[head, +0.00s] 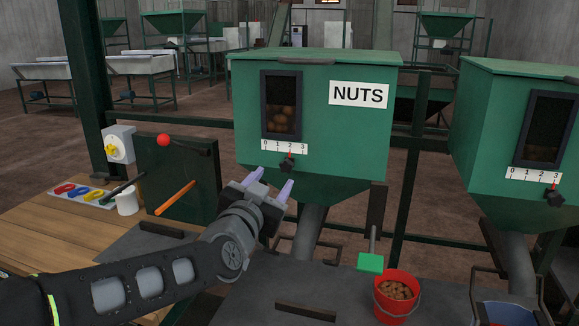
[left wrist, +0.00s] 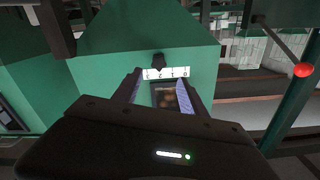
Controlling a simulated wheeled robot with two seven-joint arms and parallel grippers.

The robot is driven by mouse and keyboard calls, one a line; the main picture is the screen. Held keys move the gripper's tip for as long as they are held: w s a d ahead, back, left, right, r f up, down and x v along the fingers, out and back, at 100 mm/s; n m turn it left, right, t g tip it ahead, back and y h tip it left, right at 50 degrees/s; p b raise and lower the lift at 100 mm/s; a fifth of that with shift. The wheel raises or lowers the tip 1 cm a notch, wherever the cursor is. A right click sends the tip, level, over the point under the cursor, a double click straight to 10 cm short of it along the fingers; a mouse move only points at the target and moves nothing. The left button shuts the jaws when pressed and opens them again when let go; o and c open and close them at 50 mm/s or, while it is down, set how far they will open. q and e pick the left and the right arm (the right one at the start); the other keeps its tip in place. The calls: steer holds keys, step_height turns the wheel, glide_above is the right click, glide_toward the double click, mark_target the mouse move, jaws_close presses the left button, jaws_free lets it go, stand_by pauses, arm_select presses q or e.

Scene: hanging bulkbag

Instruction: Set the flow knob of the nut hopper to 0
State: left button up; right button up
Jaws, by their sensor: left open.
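The nut hopper (head: 315,100) is a green box with a NUTS label and a small window showing nuts. Below the window is a white scale strip (head: 270,146) marked 0 to 3. The black flow knob (head: 287,166) sits under the strip, its red pointer at about 2. In the left wrist view the picture is upside down; the knob (left wrist: 158,60) shows beyond the fingertips, near the 2. My left gripper (head: 270,182) is open and empty, its two purple-padded fingers pointing at the hopper just below and left of the knob, apart from it. My right gripper is out of view.
A second green hopper (head: 520,130) with its own knob (head: 555,198) stands at the right. A red bucket of nuts (head: 397,297) stands on the grey surface. A red-balled lever (head: 164,140) and an orange handle (head: 175,198) are left of my gripper.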

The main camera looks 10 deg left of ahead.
mark_target(286, 167)
arm_select(q)
steer(key=shift+w+d+f, duration=0.1)
steer(key=shift+w+d, duration=0.05)
steer(key=shift+w, duration=0.1)
steer(key=w, duration=0.2)
steer(key=w+p, duration=0.1)
steer(key=w, duration=0.2)
steer(key=w+p, duration=0.1)
steer(key=w, duration=0.1)
steer(key=shift+w+d, duration=0.25)
steer(key=shift+w, duration=0.05)
steer(key=shift+c, duration=0.4)
jaws_close()
stand_by(1.0)
